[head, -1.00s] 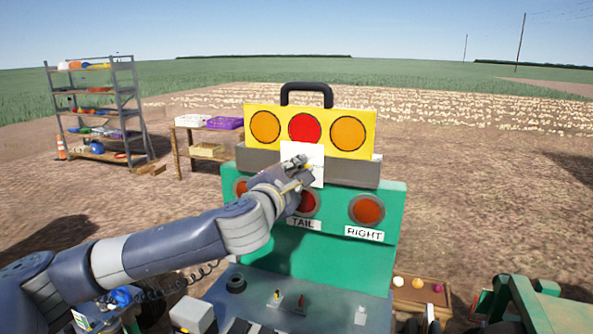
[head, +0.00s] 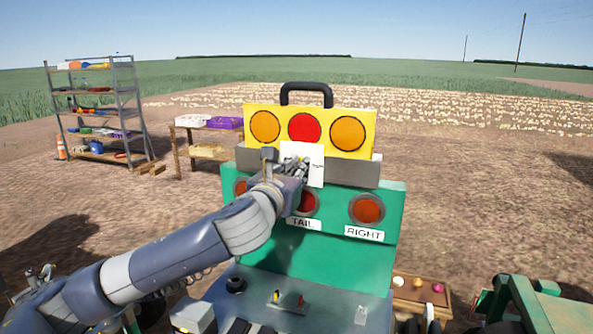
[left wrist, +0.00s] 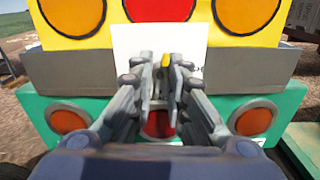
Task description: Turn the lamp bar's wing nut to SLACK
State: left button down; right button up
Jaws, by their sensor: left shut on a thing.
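The yellow lamp bar (head: 345,113) stands on a grey block above the green panel, with a red lamp between two orange ones and a black handle on top. A white card (head: 317,172) hangs below its middle lamp; its print is too small to read. My left gripper (head: 298,165) is in front of this card. In the left wrist view its fingers (left wrist: 165,75) are shut on the wing nut, of which a yellow tip (left wrist: 166,60) shows between them. The fingers hide most of the nut and part of the card. My right gripper is not in view.
The green panel (head: 330,250) carries red lamps labelled TAIL and RIGHT. A grey bench top with small switches lies below it. A wooden tray (head: 412,294) with coloured balls is at the lower right. A shelf (head: 95,110) and a side table stand at the back left.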

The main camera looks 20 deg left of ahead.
pick_arm(q)
jog(key=m, duration=3)
jog(key=shift+f+m, duration=0.3)
dwell(0.7)
jog(key=shift+s+r, duration=0.1)
jog(key=shift+r, duration=0.05)
dwell(0.4)
jog(key=c, duration=1.6)
grip_release()
jog(key=shift+o, duration=0.2)
jog(key=shift+r, duration=0.1)
